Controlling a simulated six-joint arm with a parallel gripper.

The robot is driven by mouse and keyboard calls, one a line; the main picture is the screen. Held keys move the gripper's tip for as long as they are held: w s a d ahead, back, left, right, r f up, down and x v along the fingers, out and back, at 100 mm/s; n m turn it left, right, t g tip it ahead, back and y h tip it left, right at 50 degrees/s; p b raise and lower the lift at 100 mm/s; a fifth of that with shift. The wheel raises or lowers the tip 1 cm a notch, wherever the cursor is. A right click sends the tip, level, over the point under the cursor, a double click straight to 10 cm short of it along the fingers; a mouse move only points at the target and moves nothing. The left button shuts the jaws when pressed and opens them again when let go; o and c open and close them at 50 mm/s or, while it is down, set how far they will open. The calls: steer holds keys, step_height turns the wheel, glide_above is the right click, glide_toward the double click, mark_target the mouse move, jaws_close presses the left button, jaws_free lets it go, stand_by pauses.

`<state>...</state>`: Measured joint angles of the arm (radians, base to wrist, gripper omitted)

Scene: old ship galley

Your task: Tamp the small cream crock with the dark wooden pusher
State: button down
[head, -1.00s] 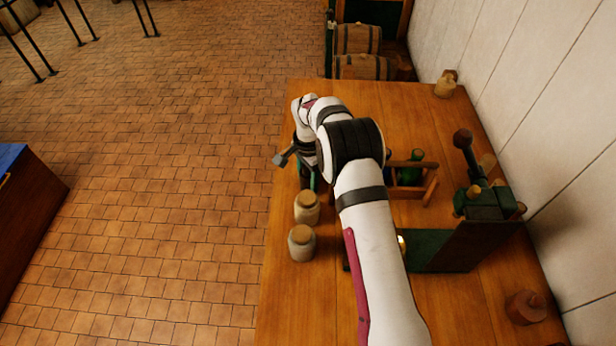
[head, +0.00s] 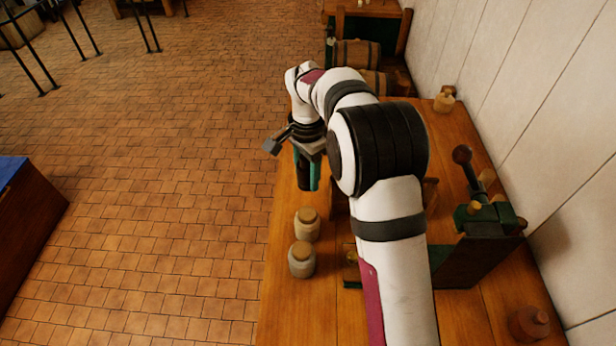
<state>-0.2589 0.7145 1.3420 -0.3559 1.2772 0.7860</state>
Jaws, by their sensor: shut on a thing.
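My gripper (head: 307,177), with teal fingers, points down over the left edge of the wooden table. It is shut on a dark, upright piece, which looks like the dark wooden pusher (head: 305,183). Its lower end shows below the fingers, and I cannot tell its exact height. Two small lidded jars stand at the table's left side, nearer to me than the gripper: a tan one (head: 306,228) and a greyer one (head: 301,264). I cannot tell whether either is the small cream crock. My arm hides part of the table to the right of the gripper.
A dark green press-like device (head: 478,250) with a knobbed lever stands on the table's right. A round brown object (head: 529,323) sits at the front right. Barrels (head: 356,53) lie beyond the table.

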glide_toward(307, 213)
steer(key=shift+w+f, duration=0.15)
steer(key=shift+w, duration=0.15)
steer(key=shift+s+f, duration=0.2)
steer(key=shift+s, duration=0.15)
steer(key=shift+f, duration=2.35)
steer(key=shift+f, duration=1.05)
steer(key=shift+r, duration=3.55)
steer(key=shift+w, duration=0.1)
